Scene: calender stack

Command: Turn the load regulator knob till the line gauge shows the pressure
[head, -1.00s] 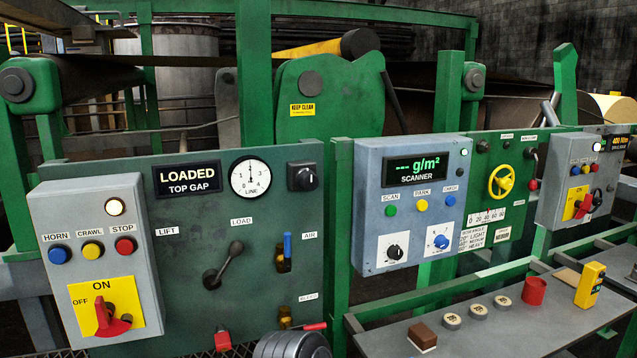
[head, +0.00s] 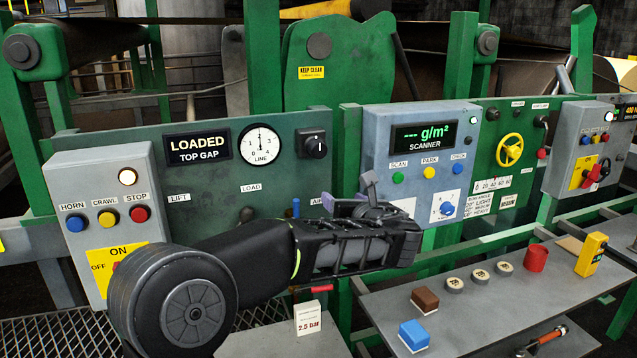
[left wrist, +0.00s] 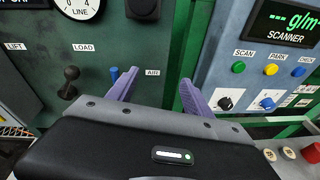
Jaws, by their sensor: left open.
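The black load regulator knob (head: 315,145) sits on the green panel, right of the round white line gauge (head: 261,144). The gauge needle points about straight up, between the 1 and the 3. In the left wrist view the knob (left wrist: 142,8) and gauge (left wrist: 77,6) are cut by the top edge. My left gripper (head: 352,196) is open and empty, with purple fingers, below and right of the knob and apart from it. Its fingers (left wrist: 159,77) show in the left wrist view. A card (head: 309,317) reads 2.5 Bar. My right gripper is not in view.
The grey scanner box (head: 421,165) juts out right of the knob. The blue air valve handle (left wrist: 114,74) and dark load lever (left wrist: 70,80) lie below it. A switch box (head: 104,220) stands left. The bench (head: 480,325) holds several small items.

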